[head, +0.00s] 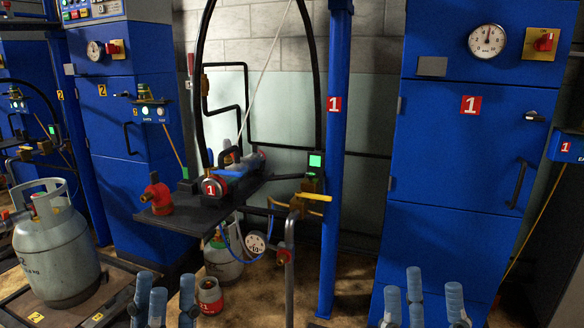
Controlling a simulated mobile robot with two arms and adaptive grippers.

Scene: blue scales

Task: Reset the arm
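My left gripper (165,296) shows at the bottom edge, left of the middle. Its blue-grey fingers point up and stand apart, with nothing held between them. My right gripper (421,288) shows at the bottom edge, right of the middle. Its fingers also point up, spread and empty. Both grippers are apart from everything else in view. The rest of both arms is hidden below the picture's edge.
A grey gas cylinder (57,255) stands on a scale platform (112,292) at left. A dark shelf (180,224) holds a red valve fitting (157,197). A blue post (333,150) and blue cabinet (460,175) stand at right. A small red-grey cylinder (209,296) is on the floor.

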